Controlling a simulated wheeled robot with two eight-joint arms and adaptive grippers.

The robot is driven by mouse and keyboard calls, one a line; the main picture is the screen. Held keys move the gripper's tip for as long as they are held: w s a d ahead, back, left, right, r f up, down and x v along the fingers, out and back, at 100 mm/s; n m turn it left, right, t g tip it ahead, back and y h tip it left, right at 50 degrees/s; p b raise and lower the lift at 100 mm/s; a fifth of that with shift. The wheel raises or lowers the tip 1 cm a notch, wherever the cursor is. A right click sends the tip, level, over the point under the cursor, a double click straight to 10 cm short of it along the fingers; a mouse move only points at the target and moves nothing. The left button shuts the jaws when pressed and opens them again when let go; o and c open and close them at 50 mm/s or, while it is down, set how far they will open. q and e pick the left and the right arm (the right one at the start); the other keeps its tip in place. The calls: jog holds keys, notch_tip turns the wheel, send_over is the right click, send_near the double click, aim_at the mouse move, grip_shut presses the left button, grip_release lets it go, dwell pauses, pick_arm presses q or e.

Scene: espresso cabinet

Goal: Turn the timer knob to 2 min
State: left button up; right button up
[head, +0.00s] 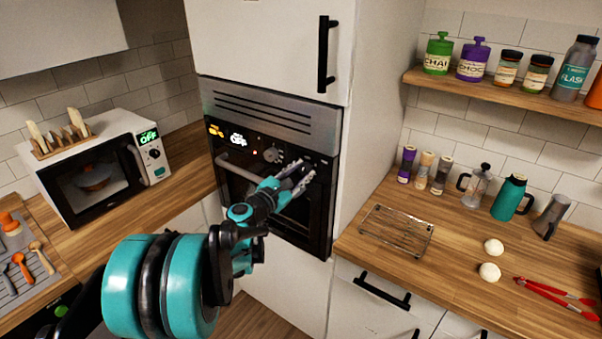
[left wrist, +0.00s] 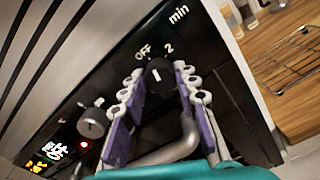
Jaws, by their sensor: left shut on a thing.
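The timer knob (left wrist: 157,72) is a small black dial with a white mark, on the dark oven panel in the left wrist view. The labels OFF and 2 min stand beyond it, and its mark points roughly between them. My left gripper (left wrist: 160,80) has one purple-padded finger on each side of the knob and is shut on it. In the head view my left gripper (head: 293,172) is at the right part of the oven panel and hides the timer knob. My right gripper is in neither view.
Another knob (left wrist: 92,123) sits on the panel to the left, near a red light and lit symbols. The oven handle (head: 236,167) runs below the panel. A counter with a wire rack (head: 397,230) is at right; a microwave (head: 98,165) is at left.

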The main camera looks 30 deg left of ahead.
pick_arm(q)
jog(key=m, duration=0.4)
jog(key=shift+m, duration=2.2)
jog(key=o, duration=1.2)
jog(key=shift+c, duration=0.2)
jog(key=shift+s, duration=0.1)
jog(key=s, duration=1.1)
jog(key=shift+s+a, duration=0.4)
jog(key=shift+a, duration=0.05)
